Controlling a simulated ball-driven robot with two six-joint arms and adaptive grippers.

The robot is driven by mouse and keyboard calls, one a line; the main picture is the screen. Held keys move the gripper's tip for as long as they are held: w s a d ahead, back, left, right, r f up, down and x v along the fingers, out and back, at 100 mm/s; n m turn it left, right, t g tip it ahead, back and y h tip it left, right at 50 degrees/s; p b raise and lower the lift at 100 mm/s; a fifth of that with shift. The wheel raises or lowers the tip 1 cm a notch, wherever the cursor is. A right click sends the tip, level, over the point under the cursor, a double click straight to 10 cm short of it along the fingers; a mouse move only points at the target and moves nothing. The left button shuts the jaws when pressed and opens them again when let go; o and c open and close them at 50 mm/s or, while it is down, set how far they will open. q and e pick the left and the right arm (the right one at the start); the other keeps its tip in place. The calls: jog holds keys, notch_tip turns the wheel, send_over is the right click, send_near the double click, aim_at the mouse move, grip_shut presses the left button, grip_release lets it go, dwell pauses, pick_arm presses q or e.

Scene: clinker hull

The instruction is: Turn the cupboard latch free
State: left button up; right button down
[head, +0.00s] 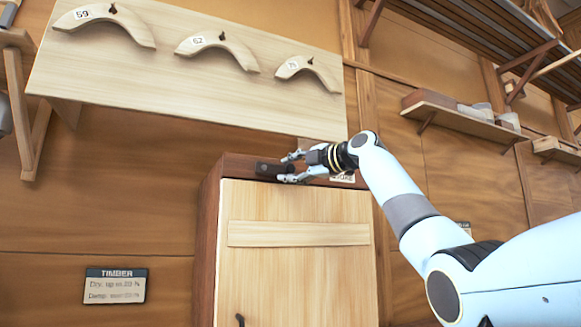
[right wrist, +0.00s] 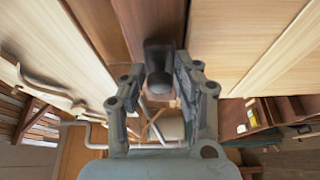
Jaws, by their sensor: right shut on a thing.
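The cupboard (head: 295,275) has a pale wood door with a cross batten and a dark reddish-brown frame. A dark latch (head: 268,170) sits on the top rail of the frame, above the door, lying roughly level. My right gripper (head: 289,167) reaches in from the right and is shut on the latch's right part, which the fingers partly hide. In the right wrist view the dark latch (right wrist: 158,62) stands between the two fingers (right wrist: 157,82). My left gripper is not in view.
A sloping pale board (head: 190,95) with several numbered curved wood pieces hangs just above the cupboard. A shelf (head: 465,120) with boxes is on the right wall. A timber sign (head: 116,286) is at lower left. A dark door handle (head: 240,320) shows low on the door.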

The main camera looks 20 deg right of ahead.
dwell(0.3)
jog(key=c, duration=1.1)
grip_release()
jog(key=v, duration=1.2)
jog(key=shift+w+a, duration=0.1)
